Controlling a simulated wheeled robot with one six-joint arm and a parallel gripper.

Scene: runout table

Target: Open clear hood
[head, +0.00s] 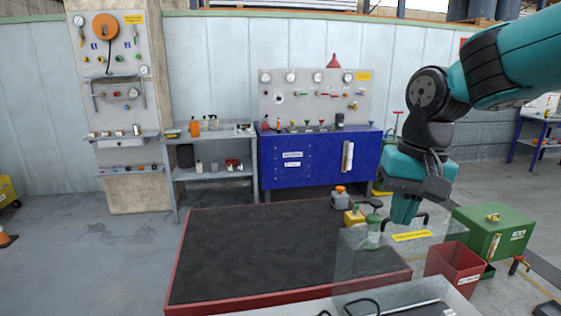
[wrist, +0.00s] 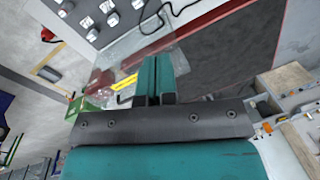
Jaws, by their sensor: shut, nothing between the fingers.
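The clear hood (head: 352,262) is a see-through cover at the lower right of the head view, over the front part of a table. A yellow label (head: 411,236) is on it. In the wrist view the clear hood (wrist: 112,62) is a faint pane, with its yellow label (wrist: 123,83) left of my fingers. A dark bent bar (wrist: 122,98), perhaps a handle, lies beside the label. My gripper (head: 402,221) is shut and empty, pointing down close to the label. It also shows in the wrist view (wrist: 160,62). I cannot tell whether it touches the hood.
A dark mat with a red rim (head: 240,303) lies left of the hood. A red bin (head: 452,268) and a green box (head: 495,232) stand to the right. A blue cabinet (head: 320,163) and a grey shelf (head: 214,172) stand behind. Black cables (wrist: 160,22) show under the clear pane.

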